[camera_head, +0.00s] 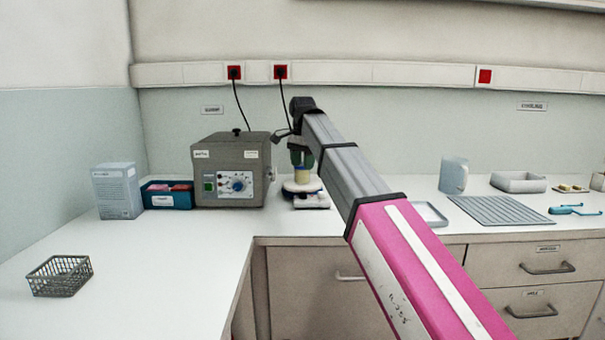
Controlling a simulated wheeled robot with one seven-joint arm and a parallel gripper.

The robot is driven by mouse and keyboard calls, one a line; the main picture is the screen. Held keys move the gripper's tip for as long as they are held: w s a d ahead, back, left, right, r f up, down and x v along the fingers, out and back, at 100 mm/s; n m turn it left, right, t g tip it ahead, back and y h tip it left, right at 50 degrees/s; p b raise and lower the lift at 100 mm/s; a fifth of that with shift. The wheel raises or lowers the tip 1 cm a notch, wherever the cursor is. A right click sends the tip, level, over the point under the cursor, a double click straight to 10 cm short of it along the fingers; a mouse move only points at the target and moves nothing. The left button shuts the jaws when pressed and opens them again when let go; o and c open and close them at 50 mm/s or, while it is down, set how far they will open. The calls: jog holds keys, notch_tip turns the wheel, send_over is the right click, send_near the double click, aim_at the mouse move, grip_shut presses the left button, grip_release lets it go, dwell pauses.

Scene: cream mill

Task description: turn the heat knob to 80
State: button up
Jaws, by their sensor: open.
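The heat knob (239,184) is a blue knob on a pale dial plate, on the front of a grey box-shaped heater (215,150) at the left of the back counter. The dial's numbers and the knob's pointer are too small to read. A green switch (209,187) sits left of the dial. My gripper (281,137) is small and dark at the far end of my arm. It appears just right of the heater's upper right edge, above the knob's level and apart from the knob. It is open, with no object seen in it; its fingers are hard to make out.
A mixer-like device with a cream vessel (302,174) stands right of the heater, partly behind my arm. A blue bin (167,199) and a carton (118,191) stand left. A wire basket (60,276) is on the left counter. The counter before the heater is clear.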

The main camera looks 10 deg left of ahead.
aim_at(303, 190)
jog(key=shift+r, duration=0.25)
notch_tip(303, 190, down, 11)
jog(key=n, duration=0.6)
jog(key=shift+w+d, duration=0.1)
jog(key=shift+w, duration=0.05)
dwell(0.5)
jog(key=c, duration=0.9)
